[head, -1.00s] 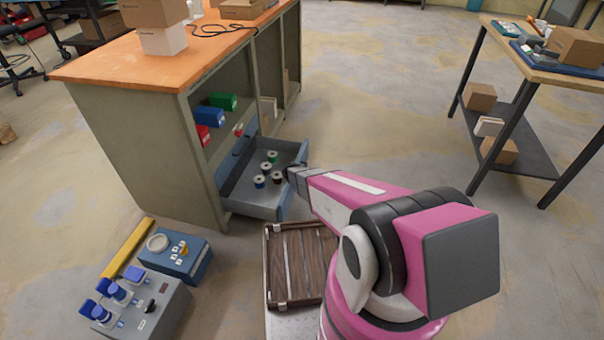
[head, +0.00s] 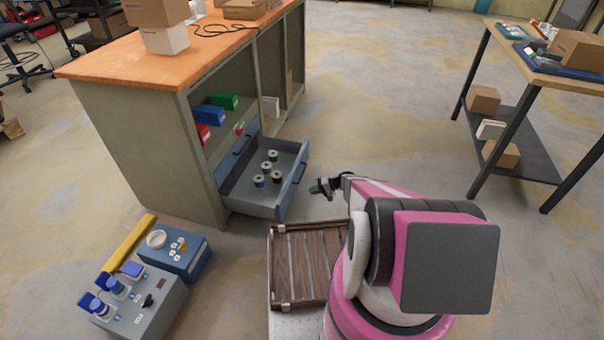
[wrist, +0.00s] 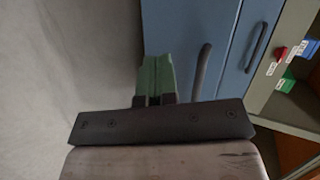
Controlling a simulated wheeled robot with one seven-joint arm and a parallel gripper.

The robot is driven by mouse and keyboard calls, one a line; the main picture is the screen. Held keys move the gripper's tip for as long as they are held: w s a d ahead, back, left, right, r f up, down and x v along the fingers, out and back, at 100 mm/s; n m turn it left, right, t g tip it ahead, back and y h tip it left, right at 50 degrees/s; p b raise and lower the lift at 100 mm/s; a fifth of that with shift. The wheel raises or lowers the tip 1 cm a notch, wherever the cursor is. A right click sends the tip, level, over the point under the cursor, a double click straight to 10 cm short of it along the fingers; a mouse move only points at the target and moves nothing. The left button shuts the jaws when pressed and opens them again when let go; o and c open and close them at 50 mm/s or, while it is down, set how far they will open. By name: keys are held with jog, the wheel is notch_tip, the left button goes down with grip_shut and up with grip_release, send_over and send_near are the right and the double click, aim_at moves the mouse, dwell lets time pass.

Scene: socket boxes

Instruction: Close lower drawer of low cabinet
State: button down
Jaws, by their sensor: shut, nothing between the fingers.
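The low cabinet (head: 150,150) has an orange top and stands at the left in the head view. Its lower drawer (head: 250,196) is pulled out, with several spools (head: 268,170) inside. The drawer's blue front (head: 292,182) faces right and carries a dark handle. My gripper (head: 318,187) is shut and empty, just right of the drawer front and apart from it. In the wrist view my green fingertips (wrist: 157,75) are together, left of the blue front (wrist: 215,60) and its dark handle (wrist: 201,72).
Grey and blue control boxes (head: 140,305) stand on the floor at lower left. A table (head: 545,65) with a lower shelf is at right. Floor between the cabinet and table is clear.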

jog(key=w+d+r+m+t+y, duration=0.4)
jog(key=d+t, duration=0.2)
jog(key=d, duration=0.1)
send_near(296, 171)
jog(key=x, duration=0.5)
jog(key=r+x, duration=0.1)
jog(key=x, duration=0.1)
jog(key=shift+s+a, duration=0.2)
jog(key=shift+a, duration=0.15)
jog(key=x, duration=3.2)
jog(key=shift+f, duration=0.35)
